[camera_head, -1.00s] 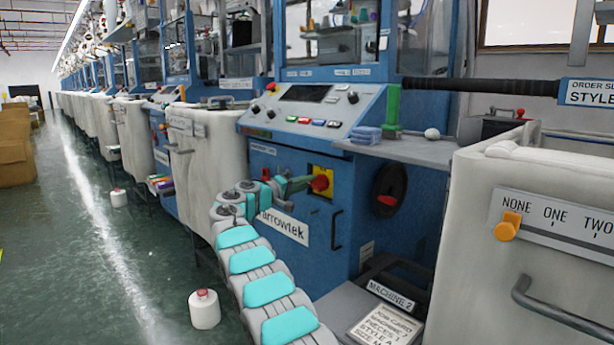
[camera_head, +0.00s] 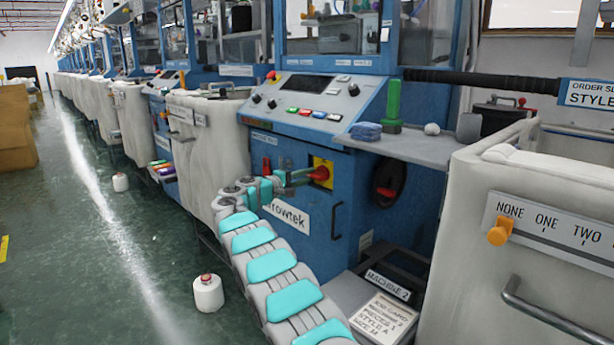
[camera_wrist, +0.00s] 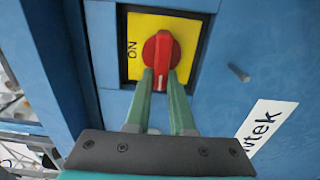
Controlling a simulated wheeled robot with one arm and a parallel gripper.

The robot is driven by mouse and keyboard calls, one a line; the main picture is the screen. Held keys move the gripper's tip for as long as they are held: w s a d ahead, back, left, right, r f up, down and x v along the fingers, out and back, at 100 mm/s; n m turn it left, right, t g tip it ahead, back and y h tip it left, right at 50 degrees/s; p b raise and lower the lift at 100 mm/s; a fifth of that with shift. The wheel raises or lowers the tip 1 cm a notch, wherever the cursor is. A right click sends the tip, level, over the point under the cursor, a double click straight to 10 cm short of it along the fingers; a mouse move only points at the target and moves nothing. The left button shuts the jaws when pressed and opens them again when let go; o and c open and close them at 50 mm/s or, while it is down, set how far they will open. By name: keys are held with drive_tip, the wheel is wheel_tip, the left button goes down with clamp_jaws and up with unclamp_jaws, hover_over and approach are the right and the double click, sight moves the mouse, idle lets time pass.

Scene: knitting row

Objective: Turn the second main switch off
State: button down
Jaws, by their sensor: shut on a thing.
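The main switch is a red knob (camera_head: 321,173) on a yellow plate (camera_head: 325,163), on the blue front of the machine labelled "MACHINE 2" (camera_head: 388,285). My gripper (camera_head: 303,177) reaches it from the left. In the wrist view the two fingers of my gripper (camera_wrist: 161,82) close on the lower part of the red knob (camera_wrist: 162,50), one on each side. A pale mark shows on the knob's lower end, between the fingertips. The word "ON" stands on the yellow plate (camera_wrist: 187,28), to the knob's left in the wrist view. The plate's lower part is partly hidden.
A black handwheel with a red grip (camera_head: 388,182) is right of the switch. A black door handle (camera_head: 336,220) is below it. A large pale bin (camera_head: 460,250) with an orange selector knob (camera_head: 500,231) stands at the right. A white yarn cone (camera_head: 208,294) stands on the floor.

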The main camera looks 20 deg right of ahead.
drive_tip(key=shift+a, duration=0.1)
drive_tip(key=c, duration=0.8)
unclamp_jaws()
drive_tip(key=b+v, duration=0.1)
drive_tip(key=v, duration=0.6)
drive_tip(key=shift+s+a, duration=0.15)
drive_tip(key=shift+a, duration=0.2)
